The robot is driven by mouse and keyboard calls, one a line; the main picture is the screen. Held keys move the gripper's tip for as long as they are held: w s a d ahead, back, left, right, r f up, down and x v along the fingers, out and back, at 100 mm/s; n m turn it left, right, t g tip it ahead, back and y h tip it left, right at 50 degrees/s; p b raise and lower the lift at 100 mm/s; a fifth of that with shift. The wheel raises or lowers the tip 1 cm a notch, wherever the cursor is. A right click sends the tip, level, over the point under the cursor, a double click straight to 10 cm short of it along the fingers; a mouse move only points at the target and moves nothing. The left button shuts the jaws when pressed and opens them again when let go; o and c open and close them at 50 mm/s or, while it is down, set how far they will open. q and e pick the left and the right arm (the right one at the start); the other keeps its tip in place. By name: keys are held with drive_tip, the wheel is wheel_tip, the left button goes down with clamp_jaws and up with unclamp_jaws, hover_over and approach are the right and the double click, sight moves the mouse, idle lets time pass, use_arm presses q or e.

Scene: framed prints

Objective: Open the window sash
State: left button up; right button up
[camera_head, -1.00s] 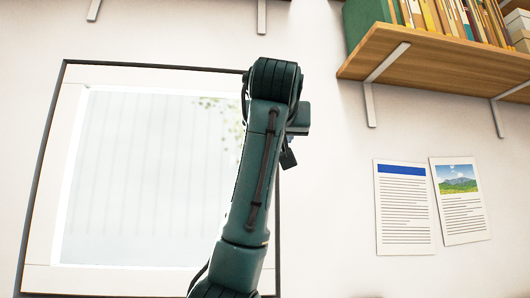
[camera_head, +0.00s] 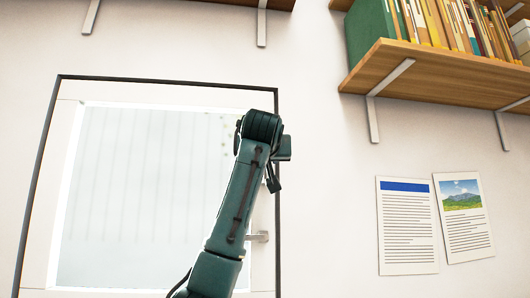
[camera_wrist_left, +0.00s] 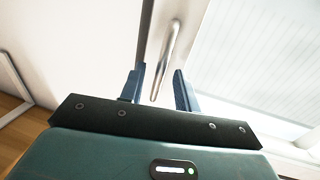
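The window sash (camera_head: 150,95) is a white border around a pale pane, inside a dark frame (camera_head: 165,83) at the left of the head view. I see no gap between sash and frame. A metal handle (camera_head: 258,237) sits on the sash's right side. In the left wrist view the handle (camera_wrist_left: 168,55) is a rounded bar reaching between the two blue fingertips of my left gripper (camera_wrist_left: 157,88). That gripper is open, with space on both sides of the bar. In the head view my left arm hides most of that gripper. My right gripper is out of view.
A wooden shelf (camera_head: 440,75) with books and a green binder (camera_head: 370,32) is at the upper right, on metal brackets. Two paper sheets (camera_head: 407,228) (camera_head: 463,218) hang on the wall below it. The wall between frame and sheets is clear.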

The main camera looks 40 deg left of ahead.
use_arm(q)
drive_tip(key=shift+w+a, duration=0.15)
drive_tip(key=shift+w, duration=0.05)
drive_tip(key=shift+c, duration=0.5)
clamp_jaws()
